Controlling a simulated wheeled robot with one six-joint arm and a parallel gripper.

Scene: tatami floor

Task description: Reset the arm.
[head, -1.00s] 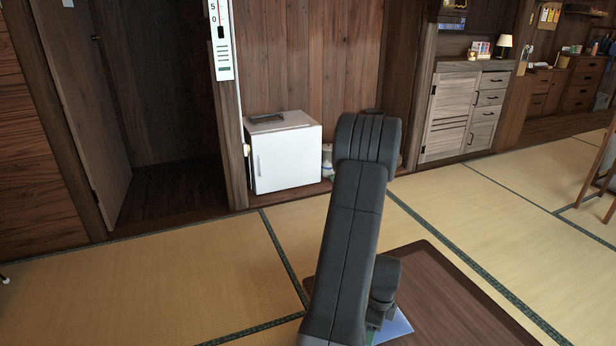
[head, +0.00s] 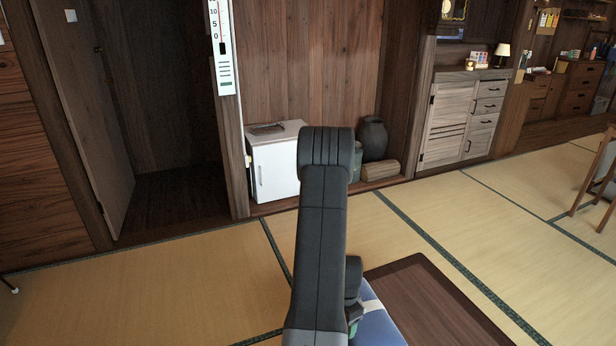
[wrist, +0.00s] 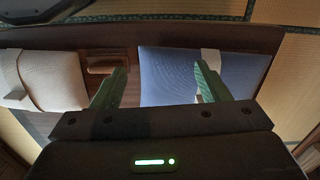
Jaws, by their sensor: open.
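My gripper (wrist: 154,84) shows in the wrist view with its two green fingers spread apart and nothing between them. Beyond the fingers lie a blue cushion-like thing (wrist: 168,68) with a pale band and a cream one (wrist: 58,78) at the left, both on a dark brown surface. In the head view my arm stands upright in the middle and bends at the top. Most of my gripper is hidden behind the arm there; a bit of green shows low beside it.
The dark brown low surface (head: 440,300) lies at the lower right, with a blue thing (head: 378,326) at its left edge. A small white fridge (head: 275,165), a dark jar (head: 374,140) and a wooden cabinet (head: 460,115) stand along the back. Tatami floor (head: 150,290) is clear at the left.

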